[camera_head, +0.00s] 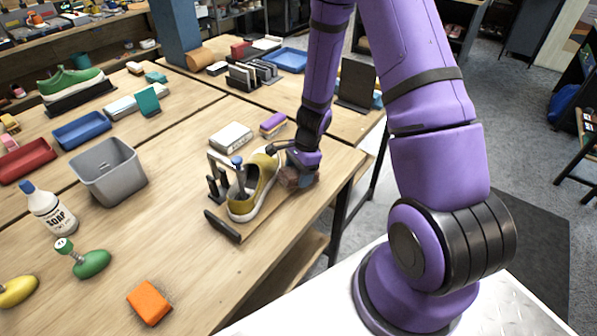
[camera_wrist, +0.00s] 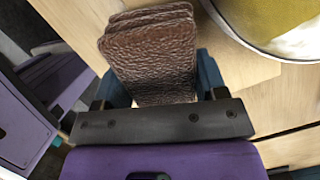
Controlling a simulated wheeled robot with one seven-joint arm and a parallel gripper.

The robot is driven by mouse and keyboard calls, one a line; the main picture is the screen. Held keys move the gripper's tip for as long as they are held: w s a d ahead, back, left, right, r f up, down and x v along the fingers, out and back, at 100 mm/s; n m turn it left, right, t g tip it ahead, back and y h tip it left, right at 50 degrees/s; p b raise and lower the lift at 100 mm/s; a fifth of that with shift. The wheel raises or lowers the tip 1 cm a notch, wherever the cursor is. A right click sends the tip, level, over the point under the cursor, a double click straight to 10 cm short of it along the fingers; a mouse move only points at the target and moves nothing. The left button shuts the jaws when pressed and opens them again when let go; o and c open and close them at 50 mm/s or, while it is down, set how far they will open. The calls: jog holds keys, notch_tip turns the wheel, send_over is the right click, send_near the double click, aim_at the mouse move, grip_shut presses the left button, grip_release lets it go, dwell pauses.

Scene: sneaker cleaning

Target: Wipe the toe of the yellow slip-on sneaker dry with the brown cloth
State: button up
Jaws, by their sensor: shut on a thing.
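The yellow slip-on sneaker (camera_head: 259,184) sits on a holder on the wooden table, its toe toward the back right. It also shows at the top right of the wrist view (camera_wrist: 262,18). My gripper (camera_wrist: 160,92) is shut on the brown cloth (camera_wrist: 150,50), a folded, textured brown block. In the head view the cloth (camera_head: 291,178) is at the right side of the sneaker, near the table edge. In the wrist view a strip of wood shows between cloth and sneaker, so they look apart. My wrist partly hides the toe in the head view.
A grey bin (camera_head: 108,172), soap bottle (camera_head: 48,208), green brush (camera_head: 90,262) and orange sponge (camera_head: 149,302) stand to the left. A white block (camera_head: 231,137) and purple-topped brush (camera_head: 273,124) lie behind the sneaker. The table's right edge is close to the cloth.

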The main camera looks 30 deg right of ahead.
aim_at(290, 166)
dwell(0.4)
jog(key=shift+w+a+f, duration=0.1)
jog(key=shift+w, duration=0.9)
jog(key=shift+w+a+f, duration=0.1)
jog(key=shift+w, duration=0.85)
jog(key=shift+w+d+r, duration=0.1)
jog(key=shift+r, duration=0.05)
jog(key=shift+s+d+r, duration=0.1)
jog(key=shift+s+r, duration=0.05)
jog(key=shift+s, duration=1.9)
jog(key=shift+f, duration=0.25)
jog(key=shift+s, duration=2)
